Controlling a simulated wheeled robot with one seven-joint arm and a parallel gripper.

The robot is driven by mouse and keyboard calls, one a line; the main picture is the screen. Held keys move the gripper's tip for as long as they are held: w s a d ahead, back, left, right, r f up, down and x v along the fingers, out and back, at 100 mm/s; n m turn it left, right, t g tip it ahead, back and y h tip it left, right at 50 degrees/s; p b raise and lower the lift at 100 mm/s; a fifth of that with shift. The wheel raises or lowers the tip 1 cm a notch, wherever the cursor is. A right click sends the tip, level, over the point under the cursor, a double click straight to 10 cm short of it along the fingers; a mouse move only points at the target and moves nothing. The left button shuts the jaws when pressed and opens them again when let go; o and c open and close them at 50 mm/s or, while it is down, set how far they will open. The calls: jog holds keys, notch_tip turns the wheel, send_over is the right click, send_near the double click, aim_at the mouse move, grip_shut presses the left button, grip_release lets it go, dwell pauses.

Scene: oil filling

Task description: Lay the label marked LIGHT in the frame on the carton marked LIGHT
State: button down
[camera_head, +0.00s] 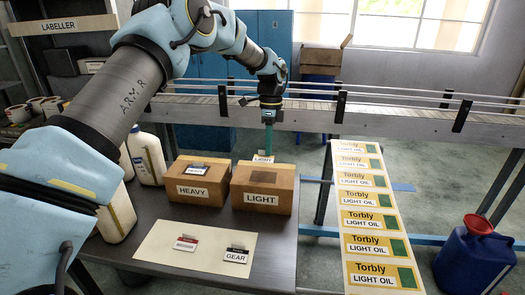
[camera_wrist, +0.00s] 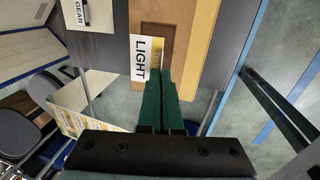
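The white label marked LIGHT (camera_head: 262,158) is at the tips of my gripper (camera_head: 268,148). In the wrist view the label (camera_wrist: 141,58) sits at the green fingertips (camera_wrist: 161,75), which are close together on it; the part they grip is hidden. The carton marked LIGHT (camera_head: 262,203) stands on the dark table, with a darker rectangular frame (camera_head: 265,177) on its top. The label is above the back part of the carton and appears apart from it. In the wrist view it partly overlaps the frame (camera_wrist: 179,38).
The HEAVY carton (camera_head: 195,207) stands to the left, with a label on its top. A cream sheet (camera_head: 160,245) holds a red-topped label and the GEAR label (camera_head: 236,255). White jugs (camera_head: 149,158) stand behind. A strip of Torbly stickers (camera_head: 366,200) is at right.

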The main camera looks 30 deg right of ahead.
jog(key=b, duration=0.4)
send_over(268, 174)
jog(key=shift+w+d+f, duration=0.15)
jog(key=shift+f, duration=1.15)
jog(key=shift+w+d+f, duration=0.1)
jog(key=shift+w+f, duration=0.05)
jog(key=shift+f, duration=1.85)
jog(key=c, duration=0.6)
grip_release()
jog(key=shift+p, duration=0.3)
notch_tip(268, 174, up, 8)
jog(key=p, duration=0.5)
